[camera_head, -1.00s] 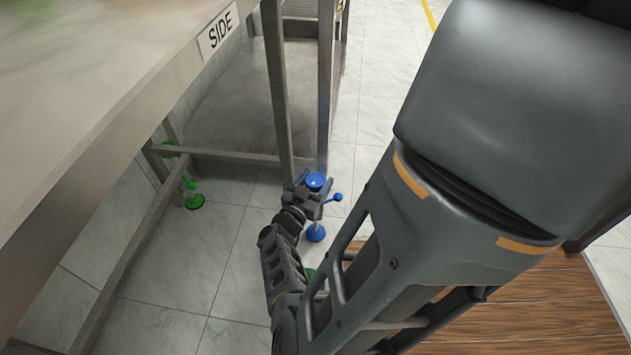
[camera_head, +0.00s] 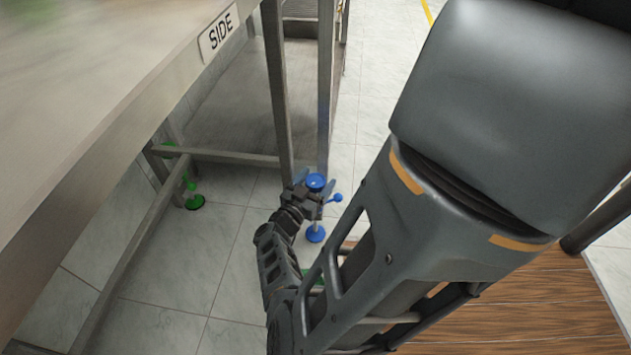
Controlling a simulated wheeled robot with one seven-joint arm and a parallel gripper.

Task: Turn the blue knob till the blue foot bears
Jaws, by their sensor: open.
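The blue knob (camera_head: 316,181) is at the lower end of a steel leg of the frame, right of centre. A small blue ball-ended lever (camera_head: 336,197) sticks out to its right. The blue foot (camera_head: 316,234) is below it on a thin stem, close to the tiled floor; I cannot tell whether it touches. My gripper (camera_head: 315,184) is open, with its fingers spread on either side of the blue knob. Whether the fingers touch the knob is too small to tell.
A green foot (camera_head: 195,202) stands at another leg to the left. Steel legs and a low crossbar (camera_head: 230,156) stand close behind my gripper. A wooden platform (camera_head: 520,310) lies at lower right.

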